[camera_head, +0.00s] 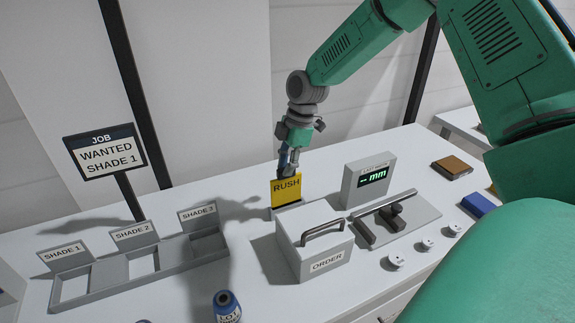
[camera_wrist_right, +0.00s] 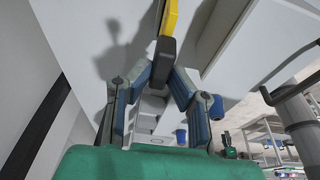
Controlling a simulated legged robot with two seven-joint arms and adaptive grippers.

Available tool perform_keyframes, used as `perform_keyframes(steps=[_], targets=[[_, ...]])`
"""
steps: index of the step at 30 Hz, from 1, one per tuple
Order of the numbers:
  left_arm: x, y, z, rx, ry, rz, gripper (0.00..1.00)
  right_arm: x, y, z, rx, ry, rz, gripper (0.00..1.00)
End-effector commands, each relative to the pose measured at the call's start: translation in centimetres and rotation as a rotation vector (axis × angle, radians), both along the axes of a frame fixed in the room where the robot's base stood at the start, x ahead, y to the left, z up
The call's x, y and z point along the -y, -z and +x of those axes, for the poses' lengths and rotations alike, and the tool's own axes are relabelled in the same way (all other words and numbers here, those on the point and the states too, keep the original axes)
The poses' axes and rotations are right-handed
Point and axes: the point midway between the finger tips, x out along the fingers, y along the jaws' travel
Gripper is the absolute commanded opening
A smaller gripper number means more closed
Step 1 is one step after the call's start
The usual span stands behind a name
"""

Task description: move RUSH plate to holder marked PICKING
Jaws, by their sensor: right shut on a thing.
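The yellow RUSH plate (camera_head: 286,192) stands upright behind the ORDER box. My right gripper (camera_head: 288,165) is above it, pointing down, shut on its dark grip at the top. In the right wrist view the fingers of the right gripper (camera_wrist_right: 165,75) close on that dark grip (camera_wrist_right: 163,58), with the yellow plate (camera_wrist_right: 171,14) beyond. The plate's lower edge is at a low grey base, partly hidden by the ORDER box; I cannot tell whether it is seated or just above. No label reading PICKING is legible. My left gripper is not in view.
The grey ORDER box (camera_head: 314,242) with a handle stands right in front of the plate. A display reading "-- mm" (camera_head: 368,183) is to the right. A tray with SHADE labels (camera_head: 75,291) and a JOB sign (camera_head: 104,152) are left. A blue spool (camera_head: 226,307) stands in front.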

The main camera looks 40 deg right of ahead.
Motion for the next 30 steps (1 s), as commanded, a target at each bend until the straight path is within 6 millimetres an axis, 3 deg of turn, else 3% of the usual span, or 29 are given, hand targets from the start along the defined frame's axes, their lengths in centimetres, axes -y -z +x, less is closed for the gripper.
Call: perform_keyframes(steps=[30], targets=[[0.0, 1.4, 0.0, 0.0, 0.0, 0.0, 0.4, 0.5, 2.9, 0.0, 0.0, 0.001, 0.003, 0.0]])
